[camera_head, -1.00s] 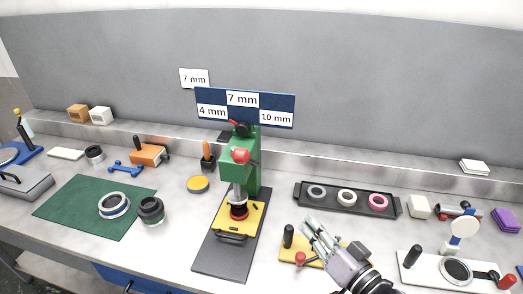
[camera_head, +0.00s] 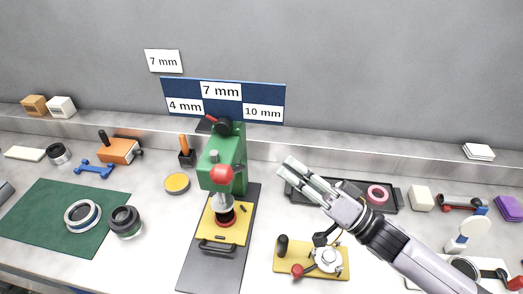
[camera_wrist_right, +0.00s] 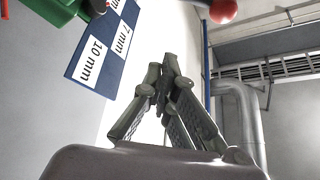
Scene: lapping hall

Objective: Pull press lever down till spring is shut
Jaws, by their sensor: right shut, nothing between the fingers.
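The green press (camera_head: 222,158) stands on a dark base plate near the middle of the bench in the head view. Its lever ends in a red ball (camera_head: 222,174) at the front of the press head; the red ball also shows at the top of the right wrist view (camera_wrist_right: 223,10). My right gripper (camera_head: 287,168) is shut and empty, in the air to the right of the press, apart from the ball. My left gripper is not in view.
A blue size board (camera_head: 221,106) rises behind the press. A black tray (camera_head: 391,203) with rings lies right, partly behind my right gripper. A yellow fixture (camera_head: 285,265) stands front right. A green mat (camera_head: 50,199) with rings lies left.

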